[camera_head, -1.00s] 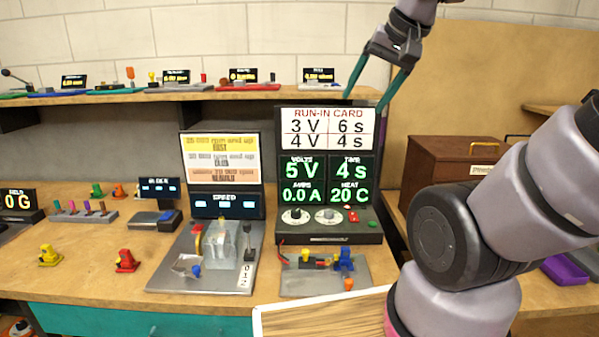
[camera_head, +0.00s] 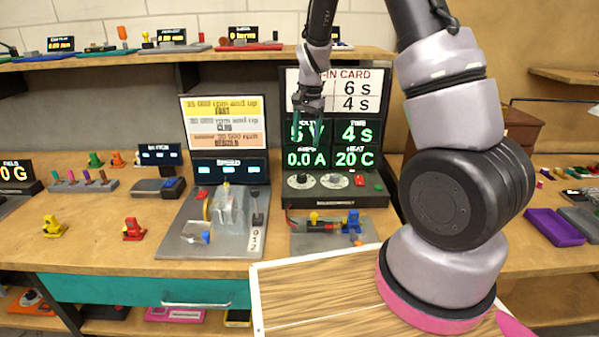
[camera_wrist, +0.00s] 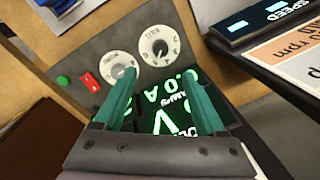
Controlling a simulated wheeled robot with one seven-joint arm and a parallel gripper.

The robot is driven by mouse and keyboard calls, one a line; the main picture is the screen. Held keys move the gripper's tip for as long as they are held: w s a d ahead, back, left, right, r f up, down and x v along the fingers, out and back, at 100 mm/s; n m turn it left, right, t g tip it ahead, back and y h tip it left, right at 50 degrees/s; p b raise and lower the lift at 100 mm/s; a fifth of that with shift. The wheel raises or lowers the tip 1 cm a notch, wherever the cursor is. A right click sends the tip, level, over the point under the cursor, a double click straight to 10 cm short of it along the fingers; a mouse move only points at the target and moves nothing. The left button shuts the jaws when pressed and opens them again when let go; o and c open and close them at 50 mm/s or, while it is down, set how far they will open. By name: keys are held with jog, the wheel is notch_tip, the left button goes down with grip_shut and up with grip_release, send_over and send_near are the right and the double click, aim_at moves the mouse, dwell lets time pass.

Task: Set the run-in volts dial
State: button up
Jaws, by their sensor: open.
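The volts dial (camera_head: 299,181) is the left of two white dials on the black run-in unit (camera_head: 345,202). It shows in the wrist view (camera_wrist: 158,46) with a dark centre knob. The time dial (camera_head: 333,181) is beside it; my finger partly overlaps it in the wrist view (camera_wrist: 118,62). My gripper (camera_head: 307,136) is open and empty, its teal fingers pointing down in front of the display, above the dials. In the wrist view my gripper (camera_wrist: 159,76) has its fingers apart, touching neither dial clearly. The display (camera_head: 355,145) reads 5 V, 4 s, 0.0 A, 20 C.
A red switch (camera_head: 359,180) and a green button (camera_head: 378,187) sit right of the dials. A small motor rig (camera_head: 335,238) lies in front. The speed stand (camera_head: 222,240) is left. The run-in card (camera_head: 361,90) is partly hidden by my gripper.

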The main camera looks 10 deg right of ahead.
aim_at(302, 175)
jog(key=f, duration=0.8)
jog(key=w+f, duration=0.1)
jog(key=f, duration=0.4)
jog(key=shift+a, duration=0.4)
jog(key=shift+c, duration=0.3)
grip_shut()
